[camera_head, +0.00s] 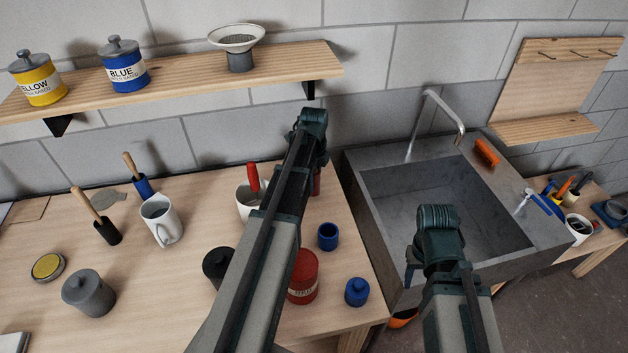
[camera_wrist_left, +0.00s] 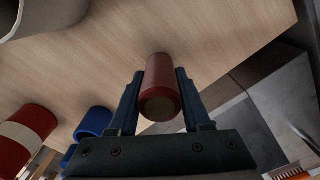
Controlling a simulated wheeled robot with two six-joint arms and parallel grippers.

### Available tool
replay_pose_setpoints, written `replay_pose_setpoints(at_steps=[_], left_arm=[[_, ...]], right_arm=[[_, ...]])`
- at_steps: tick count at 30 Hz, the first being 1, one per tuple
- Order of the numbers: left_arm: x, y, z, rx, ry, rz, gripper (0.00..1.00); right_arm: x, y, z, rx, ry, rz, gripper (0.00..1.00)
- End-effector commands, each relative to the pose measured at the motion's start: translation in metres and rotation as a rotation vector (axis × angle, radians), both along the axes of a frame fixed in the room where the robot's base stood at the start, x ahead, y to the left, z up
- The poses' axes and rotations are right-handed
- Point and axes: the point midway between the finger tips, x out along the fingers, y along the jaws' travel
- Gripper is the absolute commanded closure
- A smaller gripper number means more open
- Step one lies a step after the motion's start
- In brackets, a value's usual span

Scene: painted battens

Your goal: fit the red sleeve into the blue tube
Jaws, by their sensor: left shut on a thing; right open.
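The red sleeve (camera_wrist_left: 161,78) is between the fingers of my left gripper (camera_wrist_left: 158,98) in the left wrist view, which is shut on it. In the head view a small part of the red sleeve (camera_head: 317,184) shows below my left wrist, above the table's right side. The blue tube (camera_head: 327,236) stands on the table, open end up, apart from the sleeve and nearer the front. It also shows in the left wrist view (camera_wrist_left: 94,121). My right gripper (camera_head: 413,275) is open and in front of the sink, with its fingers mostly hidden.
A black pot (camera_head: 217,265) and a white cup (camera_head: 247,203) are partly behind my left arm. The stone sink (camera_head: 385,240) borders the table's right edge.

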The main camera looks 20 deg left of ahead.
Motion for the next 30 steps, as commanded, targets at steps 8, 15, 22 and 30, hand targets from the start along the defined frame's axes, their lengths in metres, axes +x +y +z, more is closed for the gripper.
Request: replay_pose_setpoints(at_steps=[8, 15, 22, 30], left_arm=[[-0.038, 0.003, 0.02, 0.0, 0.0, 0.002, 1.0], [-0.099, 0.012, 0.026, 0.0, 0.0, 0.003, 1.0], [-0.14, 0.018, 0.03, 0.0, 0.0, 0.001, 1.0], [-0.158, 0.022, 0.031, 0.0, 0.0, 0.0, 1.0]], right_arm=[[0.0, 0.0, 0.02, 0.0, 0.0, 0.001, 0.5], [0.0, 0.0, 0.026, 0.0, 0.0, 0.001, 0.5], [0.0, 0.0, 0.029, 0.0, 0.0, 0.001, 0.5], [0.0, 0.0, 0.031, 0.0, 0.0, 0.001, 0.5]])
